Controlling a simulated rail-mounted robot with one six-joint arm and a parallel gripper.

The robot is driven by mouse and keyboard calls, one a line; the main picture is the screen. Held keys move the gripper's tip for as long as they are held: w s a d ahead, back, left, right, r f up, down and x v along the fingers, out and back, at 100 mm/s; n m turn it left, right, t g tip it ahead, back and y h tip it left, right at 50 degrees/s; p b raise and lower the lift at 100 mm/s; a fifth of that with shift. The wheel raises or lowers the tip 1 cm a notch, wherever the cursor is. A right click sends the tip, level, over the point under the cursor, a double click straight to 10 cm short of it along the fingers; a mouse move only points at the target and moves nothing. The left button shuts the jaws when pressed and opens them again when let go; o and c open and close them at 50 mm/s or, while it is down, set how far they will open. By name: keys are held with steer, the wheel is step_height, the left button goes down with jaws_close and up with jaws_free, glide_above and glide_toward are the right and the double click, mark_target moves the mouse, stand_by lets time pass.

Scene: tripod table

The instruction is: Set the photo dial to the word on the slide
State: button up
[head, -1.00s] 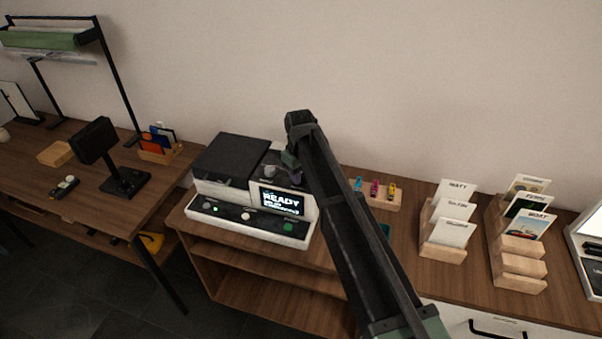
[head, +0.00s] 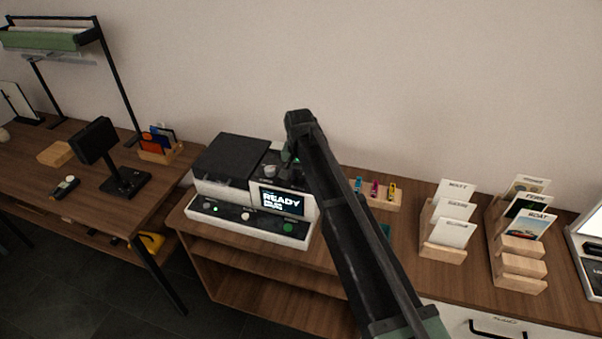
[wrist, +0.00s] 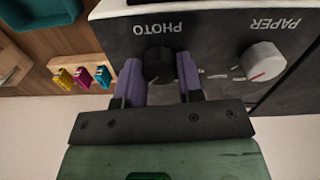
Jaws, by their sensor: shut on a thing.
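The photo dial (wrist: 158,62) is a black knob under the upside-down word PHOTO on the machine's dark panel in the wrist view. My gripper (wrist: 158,82) has its two purple fingers on either side of the dial and is shut on it. The dial's pointer and the words around it are hidden or too small to read. In the head view the printer-like machine (head: 245,224) has a lit screen (head: 281,202) reading READY, with smaller lines unreadable. My arm hides the photo dial there. I cannot make out the slide with its word.
A white paper dial (wrist: 263,61) with a red mark sits beside the photo dial. Coloured cartridges stand in a wooden holder (head: 378,200) right of the machine. Wooden racks (head: 443,252) of cards stand further right. A black viewer-like device (head: 97,140) stands on the left table.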

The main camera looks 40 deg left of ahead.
mark_target(300, 174)
steer(key=shift+m, duration=1.2)
steer(key=o, duration=0.9)
step_height(300, 174, up, 11)
steer(key=p, duration=1.1)
steer(key=shift+a, duration=0.15)
steer(key=shift+f, duration=0.15)
